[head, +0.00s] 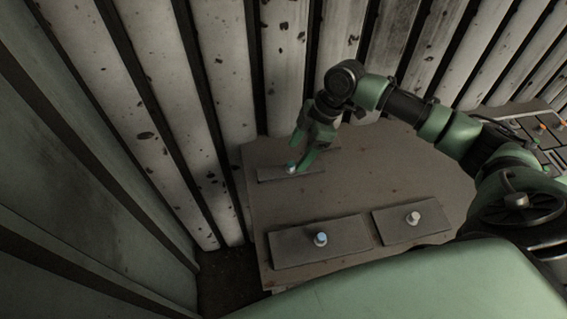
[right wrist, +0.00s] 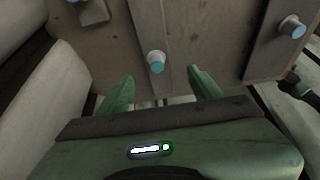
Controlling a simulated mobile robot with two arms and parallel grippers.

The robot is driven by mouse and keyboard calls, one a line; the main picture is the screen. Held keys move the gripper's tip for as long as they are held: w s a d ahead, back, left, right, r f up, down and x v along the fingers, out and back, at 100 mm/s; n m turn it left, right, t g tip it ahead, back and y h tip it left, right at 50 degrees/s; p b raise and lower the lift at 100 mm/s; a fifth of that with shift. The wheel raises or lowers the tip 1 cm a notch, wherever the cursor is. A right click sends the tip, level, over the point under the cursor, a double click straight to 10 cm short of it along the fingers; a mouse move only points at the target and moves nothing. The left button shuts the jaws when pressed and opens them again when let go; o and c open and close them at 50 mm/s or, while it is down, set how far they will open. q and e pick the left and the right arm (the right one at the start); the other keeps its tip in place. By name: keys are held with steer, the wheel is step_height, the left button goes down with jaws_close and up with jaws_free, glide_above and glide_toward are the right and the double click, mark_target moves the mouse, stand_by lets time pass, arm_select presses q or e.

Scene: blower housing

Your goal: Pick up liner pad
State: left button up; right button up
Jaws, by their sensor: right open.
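Three flat dark grey pads with upright knobs lie on a brown tabletop; I cannot tell which one is named the liner pad. The far pad (head: 270,174) has a knob with a teal cap (head: 291,167). My right gripper (head: 299,156) is open and empty at this knob, its fingers partly covering the pad. In the right wrist view, the teal-capped knob (right wrist: 156,63) shows between and slightly beyond the two green fingertips (right wrist: 162,75); contact cannot be told. The near long pad (head: 345,236) has a blue-topped knob, the near right pad (head: 395,232) a pale one.
The brown tabletop (head: 375,178) has bare room between the far and near pads. A ribbed, stained pale wall (head: 230,70) stands close behind the table. A tray of small parts (head: 548,135) is at the right edge.

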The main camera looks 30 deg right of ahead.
mark_target(291, 163)
steer(key=shift+w+d+r, duration=0.15)
steer(key=shift+d+r, duration=0.05)
steer(key=shift+d, duration=0.05)
steer(key=p+x, duration=0.2)
steer(key=x, duration=0.1)
steer(key=shift+s+a, duration=0.1)
steer(key=shift+s, duration=0.15)
steer(key=x, duration=0.1)
steer(key=p+x, duration=0.1)
steer(key=shift+w+f, duration=0.3)
steer(key=shift+f, duration=0.15)
steer(key=shift+a+f, duration=0.2)
steer(key=shift+f, duration=0.35)
steer(key=c, duration=1.4)
jaws_close()
arm_select(q)
steer(key=s+r, duration=0.2)
steer(key=shift+a+r, duration=0.15)
steer(key=shift+r, duration=0.25)
arm_select(e)
steer(key=shift+r, duration=0.15)
